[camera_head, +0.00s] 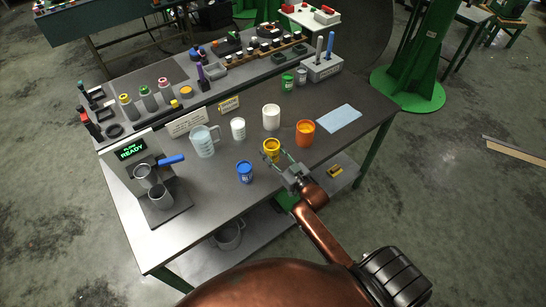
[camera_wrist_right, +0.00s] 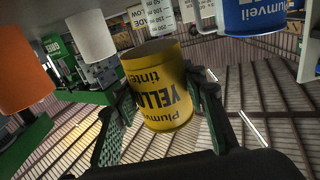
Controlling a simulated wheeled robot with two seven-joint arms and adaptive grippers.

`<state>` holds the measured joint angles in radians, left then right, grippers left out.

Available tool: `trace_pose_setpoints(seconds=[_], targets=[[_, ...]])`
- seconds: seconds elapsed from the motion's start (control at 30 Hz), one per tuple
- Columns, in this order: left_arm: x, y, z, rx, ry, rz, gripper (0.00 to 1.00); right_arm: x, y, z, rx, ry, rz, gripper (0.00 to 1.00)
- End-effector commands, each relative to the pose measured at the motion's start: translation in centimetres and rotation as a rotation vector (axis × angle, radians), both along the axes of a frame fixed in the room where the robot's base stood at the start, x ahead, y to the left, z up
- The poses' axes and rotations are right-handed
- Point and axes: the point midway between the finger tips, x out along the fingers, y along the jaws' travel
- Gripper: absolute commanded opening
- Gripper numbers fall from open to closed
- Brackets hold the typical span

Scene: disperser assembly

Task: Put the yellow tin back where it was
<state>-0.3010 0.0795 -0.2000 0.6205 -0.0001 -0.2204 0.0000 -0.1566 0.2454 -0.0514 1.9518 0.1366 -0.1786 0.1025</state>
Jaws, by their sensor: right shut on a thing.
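The yellow tin (camera_head: 271,146) is near the front middle of the grey workbench. My right gripper (camera_head: 278,157) reaches in from the front right and is shut around the tin's side. In the right wrist view the yellow tin (camera_wrist_right: 160,85), with its label appearing upside down, sits between the two green-padded fingers (camera_wrist_right: 163,100). I cannot tell whether its base touches the bench. My left gripper is in neither view.
A blue tin (camera_head: 245,172) stands left of the yellow tin, an orange cup (camera_head: 305,133) right and a white cup (camera_head: 271,117) behind. A measuring jug (camera_head: 203,141) and yellow sign (camera_head: 229,105) are back left. Bare bench lies left of the blue tin.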

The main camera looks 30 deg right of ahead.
Motion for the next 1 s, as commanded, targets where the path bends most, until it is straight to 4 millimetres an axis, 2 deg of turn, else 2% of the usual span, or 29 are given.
trace_pose_setpoints(seconds=[0.1,0.2,0.43,0.6,1.0], targets=[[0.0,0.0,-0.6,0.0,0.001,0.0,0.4,1.2,-1.1,-2.1,-0.002,0.001,-0.001,0.07],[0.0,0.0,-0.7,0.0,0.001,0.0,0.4,1.8,-1.7,-3.0,-0.002,-0.001,0.0,0.07],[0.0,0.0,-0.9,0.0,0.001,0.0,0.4,2.5,-2.3,-4.1,-0.002,-0.002,0.0,0.07],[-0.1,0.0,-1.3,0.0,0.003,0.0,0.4,2.5,-2.3,-6.6,-0.001,0.001,0.0,0.07],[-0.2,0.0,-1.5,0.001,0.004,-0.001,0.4,2.5,-2.3,-7.4,-0.001,-0.001,0.0,0.07]])
